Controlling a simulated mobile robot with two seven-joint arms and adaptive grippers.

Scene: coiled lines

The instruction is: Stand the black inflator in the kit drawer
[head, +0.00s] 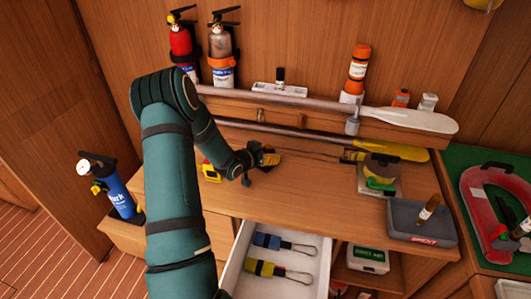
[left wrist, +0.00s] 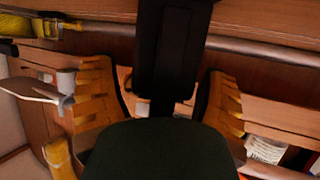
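A small upright cylinder with a black cap and pale band, which looks like the black inflator (head: 280,76), stands in a white holder (head: 292,91) on the back shelf. The kit drawer (head: 237,263) is open below the worktop, with a blue tool and a yellow tool lying in it. My left gripper (head: 266,158) is over the worktop, below and in front of the shelf, apart from the inflator. In the left wrist view its yellow-padded fingers are spread wide. A dark block covers the middle there, so I cannot see the inflator. My right gripper is not in view.
Two rails (head: 320,103) run along the shelf, with a white paddle (head: 412,119) and a yellow one. Extinguishers (head: 181,43) stand back left, an orange canister (head: 358,68) to the right. A grey tray (head: 405,222) holds a brown cylinder. The front worktop has free room.

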